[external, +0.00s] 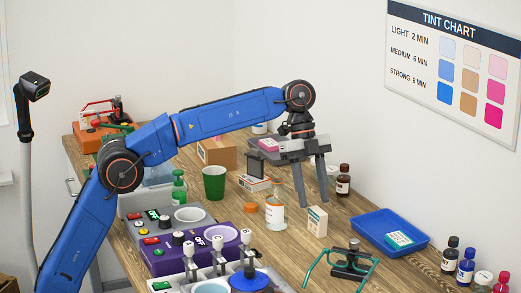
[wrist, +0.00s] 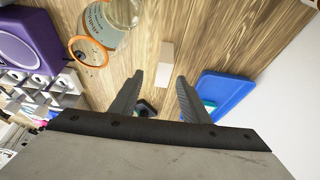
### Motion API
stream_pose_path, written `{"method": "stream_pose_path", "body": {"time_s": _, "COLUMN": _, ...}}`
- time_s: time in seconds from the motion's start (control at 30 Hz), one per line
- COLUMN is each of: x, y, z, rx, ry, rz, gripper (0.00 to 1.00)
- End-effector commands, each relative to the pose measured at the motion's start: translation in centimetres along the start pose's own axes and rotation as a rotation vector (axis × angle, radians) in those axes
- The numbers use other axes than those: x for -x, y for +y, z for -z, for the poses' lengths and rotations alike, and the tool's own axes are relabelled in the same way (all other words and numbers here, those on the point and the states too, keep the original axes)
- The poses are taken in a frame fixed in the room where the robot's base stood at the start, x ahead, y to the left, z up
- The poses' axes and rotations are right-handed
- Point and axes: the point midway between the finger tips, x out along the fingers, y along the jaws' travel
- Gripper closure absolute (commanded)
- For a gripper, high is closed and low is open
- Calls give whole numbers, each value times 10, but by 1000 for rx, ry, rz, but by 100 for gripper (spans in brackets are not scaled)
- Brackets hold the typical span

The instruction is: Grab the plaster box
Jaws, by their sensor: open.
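Several small boxes are in view, and I cannot read which one is the plaster box. A cream and green carton (external: 317,221) stands upright on the table; its pale top (wrist: 166,62) shows in the wrist view just beyond my fingertips. A teal box (external: 398,239) lies in the blue tray, partly hidden by a finger in the wrist view. A white and red box (external: 255,183) lies behind the jar. A pink box (external: 269,145) is farther back. My gripper (external: 312,203) is open and empty, pointing down above the table near the cream carton.
A jar with an orange label (external: 275,214) and an orange lid (external: 250,208) are left of the carton. The blue tray (external: 372,228) is to its right. Green glasses (external: 340,265) on a dark stand are in front.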

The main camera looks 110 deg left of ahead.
Motion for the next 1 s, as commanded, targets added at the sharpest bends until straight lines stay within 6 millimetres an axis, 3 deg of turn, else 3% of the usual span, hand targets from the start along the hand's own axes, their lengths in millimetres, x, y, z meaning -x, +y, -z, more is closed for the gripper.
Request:
{"method": "stream_pose_path", "body": {"time_s": 0.17, "x": -4, "y": -6, "z": -8, "rx": -18, "ry": -11, "rz": 0, "gripper": 58}}
{"method": "stream_pose_path", "body": {"time_s": 0.8, "x": -72, "y": -6, "z": -8, "rx": -16, "ry": -10, "rz": 0, "gripper": 58}}
{"method": "stream_pose_path", "body": {"time_s": 1.0, "x": -75, "y": -6, "z": -8, "rx": -16, "ry": -9, "rz": 1, "gripper": 58}}
